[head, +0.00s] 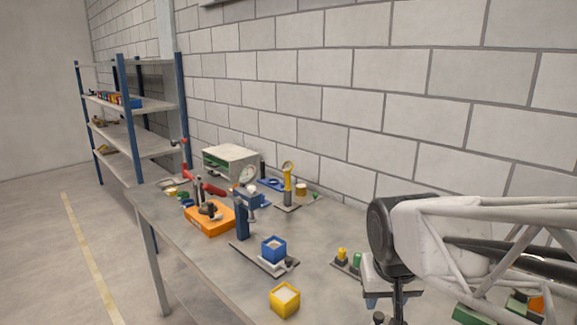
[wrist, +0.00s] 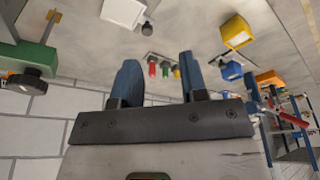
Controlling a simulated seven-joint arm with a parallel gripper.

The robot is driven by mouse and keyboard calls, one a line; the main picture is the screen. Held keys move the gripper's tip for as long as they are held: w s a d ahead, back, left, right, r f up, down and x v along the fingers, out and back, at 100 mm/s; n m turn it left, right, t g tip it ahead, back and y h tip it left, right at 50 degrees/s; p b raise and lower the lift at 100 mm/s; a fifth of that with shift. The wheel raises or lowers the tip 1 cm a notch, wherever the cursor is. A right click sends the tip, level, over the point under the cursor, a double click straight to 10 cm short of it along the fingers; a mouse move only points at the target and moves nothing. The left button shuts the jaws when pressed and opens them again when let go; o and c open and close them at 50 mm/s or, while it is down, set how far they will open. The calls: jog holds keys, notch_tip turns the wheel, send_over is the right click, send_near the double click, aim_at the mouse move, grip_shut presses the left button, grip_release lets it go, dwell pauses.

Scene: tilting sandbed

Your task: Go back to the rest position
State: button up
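My gripper (wrist: 160,78) shows in the wrist view with its two blue fingers well apart and nothing held between them. In the head view my gripper (head: 385,297) is at the lower right, above the bench (head: 215,266), with its fingertips only partly clear. A yellow open box with pale contents (head: 285,301) stands at the bench's front, apart from my gripper. A blue open box (head: 273,249) sits on a small stand behind it. Both boxes also show in the wrist view, the yellow one (wrist: 236,33) above the blue one (wrist: 231,71).
An orange tray (head: 211,219) holds tools farther left. A green fixture with a black knob (wrist: 34,60) is at the wrist view's left. A block wall (head: 330,100) runs behind the bench.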

jog(key=s+d, duration=0.1)
jog(key=s, duration=0.8)
jog(key=shift+d+f, duration=0.3)
jog(key=shift+d, duration=0.05)
jog(key=shift+w, duration=0.1)
dwell(1.6)
